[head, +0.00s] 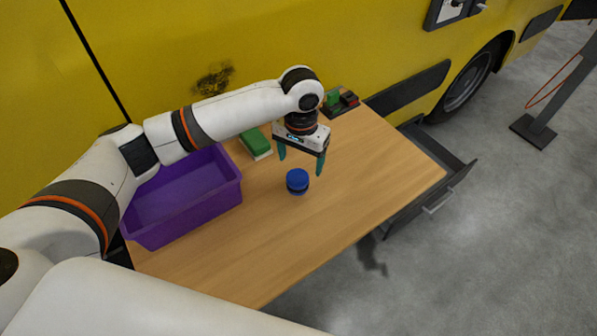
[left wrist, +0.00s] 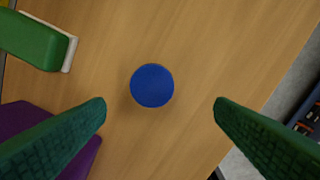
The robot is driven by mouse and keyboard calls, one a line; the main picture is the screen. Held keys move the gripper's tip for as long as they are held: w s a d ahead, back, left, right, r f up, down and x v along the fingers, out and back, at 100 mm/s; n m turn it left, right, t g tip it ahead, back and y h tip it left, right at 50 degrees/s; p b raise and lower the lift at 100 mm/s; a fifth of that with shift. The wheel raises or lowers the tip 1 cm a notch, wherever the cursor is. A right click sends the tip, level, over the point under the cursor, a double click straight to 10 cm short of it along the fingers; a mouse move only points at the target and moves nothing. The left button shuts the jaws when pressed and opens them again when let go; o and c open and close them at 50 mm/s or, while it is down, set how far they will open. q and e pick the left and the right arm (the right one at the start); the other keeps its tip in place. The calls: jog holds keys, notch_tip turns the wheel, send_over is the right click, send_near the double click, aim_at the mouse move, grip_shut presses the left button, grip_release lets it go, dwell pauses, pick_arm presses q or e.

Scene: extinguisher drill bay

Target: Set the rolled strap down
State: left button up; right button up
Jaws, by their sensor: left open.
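The rolled strap (head: 297,181) is a small blue roll with a dark band, standing on the wooden table (head: 330,215). In the left wrist view its round blue top (left wrist: 152,85) lies between and beyond the two green fingers. My left gripper (head: 301,163) is open and empty above the table, just over and behind the strap, with its fingers apart from it. The fingers also show wide apart in the left wrist view (left wrist: 160,115). My right gripper is not in view.
A purple bin (head: 185,215) stands on the table at the left. A green block with a white base (head: 256,144) lies behind the gripper. A dark tray with green and dark items (head: 341,103) is at the back. An open drawer (head: 430,200) juts out at right. The table front is clear.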

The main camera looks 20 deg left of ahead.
aim_at(297, 177)
pick_arm(q)
jog(key=f, duration=0.4)
jog(key=shift+a, duration=0.2)
jog(key=shift+w+f+p, duration=0.2)
jog(key=shift+f+p, duration=0.2)
jog(key=shift+f, duration=0.15)
jog(key=f, duration=0.3)
jog(key=shift+w+a+f+p, duration=0.1)
jog(key=shift+a+f+p, duration=0.2)
jog(key=shift+p, duration=0.1)
jog(key=shift+w+f, duration=0.1)
jog(key=shift+f, duration=0.35)
jog(key=c, duration=1.2)
